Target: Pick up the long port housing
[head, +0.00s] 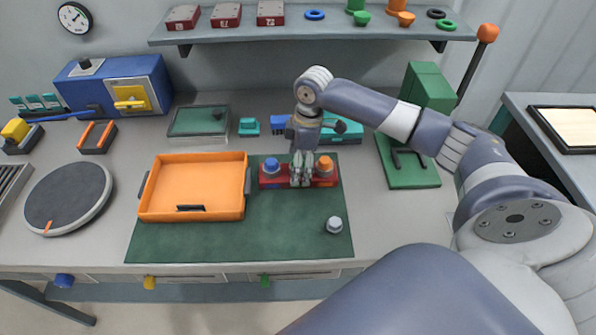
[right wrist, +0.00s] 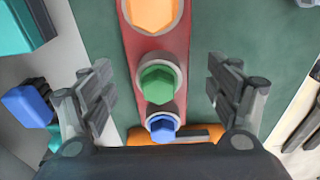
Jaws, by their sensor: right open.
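The long port housing is a red bar (head: 268,183) on the green mat (head: 190,243), right of the orange tray (head: 160,210). It carries a blue hex-topped part (head: 271,165) at its left end and an orange one (head: 325,164) at its right. In the right wrist view the red bar (right wrist: 149,54) runs lengthwise, with a green hex part (right wrist: 158,84) between the other two. My right gripper (head: 302,180) is over the housing's middle, its open fingers (right wrist: 160,88) on either side of the bar with visible gaps. It hides the green part in the head view. My left gripper is not in view.
A grey hex nut-like piece (head: 334,225) lies on the mat's right side. Behind the housing are a blue block (head: 279,124) and a teal piece (head: 248,126). A shelf (head: 330,30) with red blocks and rings hangs above. The mat's front is clear.

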